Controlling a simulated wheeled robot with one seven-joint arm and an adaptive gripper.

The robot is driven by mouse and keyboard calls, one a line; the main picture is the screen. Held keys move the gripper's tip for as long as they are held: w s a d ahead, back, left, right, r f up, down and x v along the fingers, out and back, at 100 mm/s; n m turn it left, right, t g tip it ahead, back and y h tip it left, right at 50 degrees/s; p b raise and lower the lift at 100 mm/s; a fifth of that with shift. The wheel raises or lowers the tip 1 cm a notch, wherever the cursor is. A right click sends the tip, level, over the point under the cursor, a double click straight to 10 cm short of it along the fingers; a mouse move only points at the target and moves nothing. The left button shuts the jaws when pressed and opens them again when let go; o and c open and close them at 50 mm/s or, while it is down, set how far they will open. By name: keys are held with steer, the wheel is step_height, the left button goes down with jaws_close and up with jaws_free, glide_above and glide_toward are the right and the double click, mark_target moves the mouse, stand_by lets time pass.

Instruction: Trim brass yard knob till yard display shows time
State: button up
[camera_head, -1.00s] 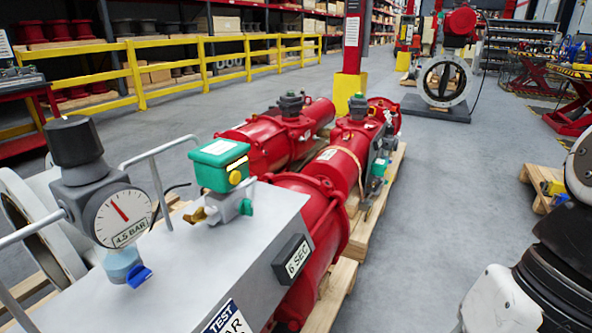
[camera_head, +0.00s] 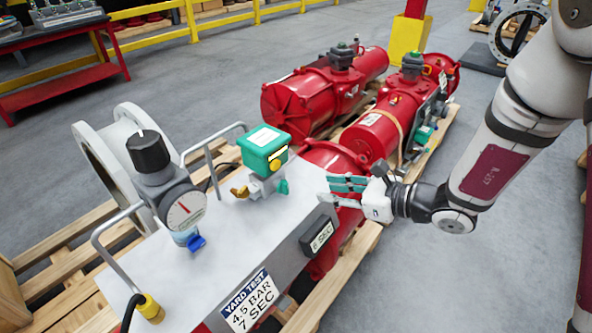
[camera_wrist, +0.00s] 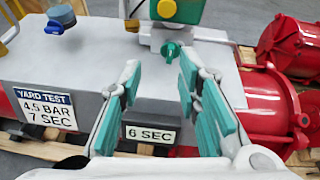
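The display (camera_head: 318,236) on the side of the grey box reads "6 SEC"; it also shows in the wrist view (camera_wrist: 151,133). A brass part (camera_head: 240,191), which looks like the knob, sits low on the left of the green-topped valve (camera_head: 264,150). A green knob (camera_head: 282,187) is on the valve's right side; in the wrist view this green knob (camera_wrist: 171,50) lies ahead, just beyond my fingertips. The brass part (camera_wrist: 131,24) is up and to the left there. My gripper (camera_head: 345,184) is open and empty, right of the valve, its teal fingers apart (camera_wrist: 158,75).
A "YARD TEST 4.5 BAR 7 SEC" label (camera_head: 250,303) is on the box. A gauge with a black knob (camera_head: 148,152) and metal handles (camera_head: 118,258) stand left of the valve. Red cylinders (camera_head: 325,90) lie behind on pallets.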

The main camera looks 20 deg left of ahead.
mark_target(288, 185)
steer(key=shift+m+t+h, duration=0.4)
steer(key=shift+m, duration=0.4)
steer(key=x, duration=0.5)
steer(key=f+x, duration=0.1)
steer(key=x, duration=0.3)
steer(key=w+d+b+x, duration=0.1)
steer(key=x, duration=0.4)
steer(key=shift+a+f, duration=0.3)
steer(key=shift+f, duration=0.1)
jaws_close()
